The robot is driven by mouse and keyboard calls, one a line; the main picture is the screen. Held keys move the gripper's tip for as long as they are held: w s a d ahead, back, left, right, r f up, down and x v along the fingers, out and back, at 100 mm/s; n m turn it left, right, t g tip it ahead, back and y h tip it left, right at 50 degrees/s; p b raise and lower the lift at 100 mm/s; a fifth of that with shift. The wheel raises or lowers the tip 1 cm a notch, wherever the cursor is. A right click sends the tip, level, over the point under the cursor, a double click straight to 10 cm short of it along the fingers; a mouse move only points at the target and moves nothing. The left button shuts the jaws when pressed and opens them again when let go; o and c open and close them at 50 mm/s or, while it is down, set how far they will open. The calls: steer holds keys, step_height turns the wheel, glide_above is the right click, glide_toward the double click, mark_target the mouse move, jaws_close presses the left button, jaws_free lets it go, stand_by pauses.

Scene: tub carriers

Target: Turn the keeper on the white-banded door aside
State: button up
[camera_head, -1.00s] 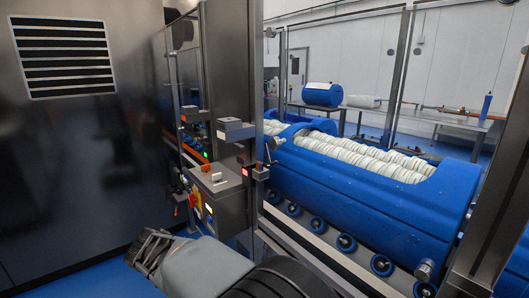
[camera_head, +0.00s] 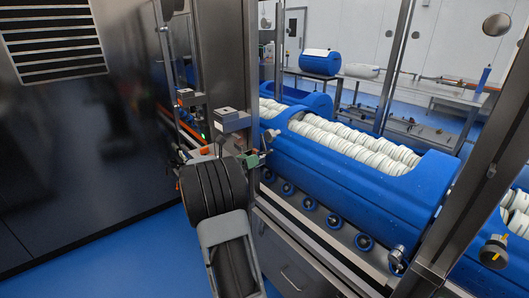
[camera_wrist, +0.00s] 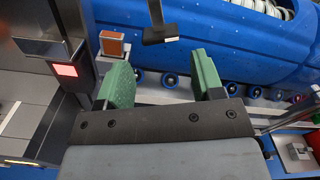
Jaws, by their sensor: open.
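My gripper (camera_head: 254,159) is open and empty at the dark upright post (camera_head: 229,60). In the wrist view its two green fingers (camera_wrist: 160,64) stand apart. A dark flat piece on a stem (camera_wrist: 160,34) shows ahead of the gap between them, apart from both; I cannot tell whether it is the keeper. In the head view a small round-ended fitting (camera_head: 270,136) juts from the post just above the gripper. I cannot make out a white band on any door, so the white-banded door is not identifiable here.
An amber block (camera_wrist: 112,44) and a box with a red light (camera_wrist: 66,71) stand close left of the fingers. A blue tub (camera_head: 350,190) of white discs lies right, above several rollers. A yellow-marked knob (camera_head: 494,252) is far right. Blue floor (camera_head: 120,255) is open at left.

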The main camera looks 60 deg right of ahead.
mark_target(265, 152)
steer(key=p+x, duration=0.1)
steer(key=x, duration=0.6)
steer(key=shift+d, duration=0.4)
steer(key=c, duration=1)
steer(key=m+b, duration=0.2)
steer(key=b, duration=0.1)
steer(key=shift+f, duration=0.35)
steer(key=shift+s+r+m+b, duration=0.1)
steer(key=shift+m+b, duration=0.8)
steer(key=shift+b, duration=0.25)
steer(key=shift+r+m, duration=0.3)
steer(key=shift+m, duration=0.1)
steer(key=o, duration=1)
